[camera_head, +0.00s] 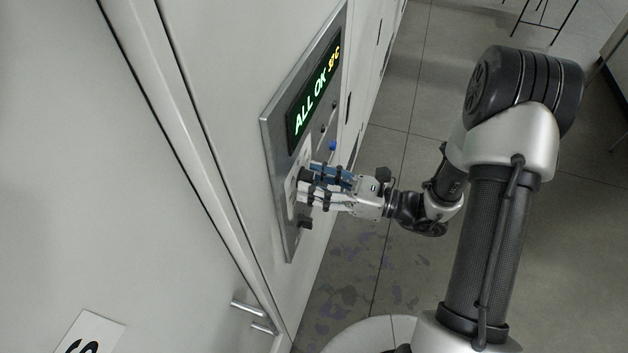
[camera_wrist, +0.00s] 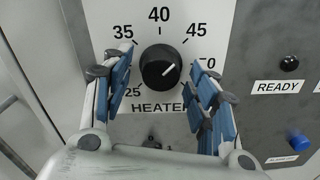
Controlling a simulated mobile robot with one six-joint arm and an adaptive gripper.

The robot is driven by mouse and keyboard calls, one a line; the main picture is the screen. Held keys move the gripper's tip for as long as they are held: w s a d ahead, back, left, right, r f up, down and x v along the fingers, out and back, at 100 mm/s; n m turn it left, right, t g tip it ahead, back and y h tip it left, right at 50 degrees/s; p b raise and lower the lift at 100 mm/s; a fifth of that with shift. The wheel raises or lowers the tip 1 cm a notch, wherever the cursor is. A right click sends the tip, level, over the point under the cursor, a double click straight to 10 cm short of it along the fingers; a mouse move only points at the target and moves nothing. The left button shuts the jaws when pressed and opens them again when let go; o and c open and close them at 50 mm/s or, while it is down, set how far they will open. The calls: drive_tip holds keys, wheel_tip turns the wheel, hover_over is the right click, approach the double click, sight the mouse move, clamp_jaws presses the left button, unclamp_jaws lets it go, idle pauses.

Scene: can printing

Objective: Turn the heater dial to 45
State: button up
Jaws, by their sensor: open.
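The heater dial (camera_wrist: 160,66) is a round black knob on a white scale plate (camera_wrist: 150,32) marked 25 to 50, with HEATER printed below. A short white mark shows on the knob's right side, slanting up and right, roughly between 45 and 50; I cannot tell the exact reading. My gripper (camera_wrist: 163,78) is open, with one blue-padded finger at each side of the knob. The fingers appear apart from the knob, and the left finger hides part of the scale. In the head view my gripper (camera_head: 307,184) reaches the panel and mostly hides the dial.
The metal control panel (camera_head: 268,145) carries a display (camera_head: 313,98) reading ALL OK and a yellow temperature. A black READY button (camera_wrist: 289,63) and a blue button (camera_wrist: 300,143) sit right of the dial. A black knob (camera_head: 305,222) is below my gripper. Floor is open to the right.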

drive_tip(key=v, duration=1.1)
drive_tip(key=shift+d, duration=0.35)
drive_tip(key=shift+s, duration=0.1)
drive_tip(key=s+a+f+n+g+h+b, duration=0.2)
drive_tip(key=s+a+n+g+h+b, duration=0.15)
drive_tip(key=s+n+b, duration=0.2)
drive_tip(key=s+a+f+n+g+h+b, duration=0.1)
drive_tip(key=s+a+n+g+h+b, duration=0.15)
drive_tip(key=s+n+g+b, duration=0.35)
drive_tip(key=s+d+f+n+t+h+b, duration=0.4)
drive_tip(key=d+n+t+h+b, duration=0.3)
drive_tip(key=n+h+b, duration=0.4)
drive_tip(key=shift+d+f+n+t, duration=0.4)
drive_tip(key=shift+f+n+t, duration=0.2)
drive_tip(key=shift+n, duration=0.65)
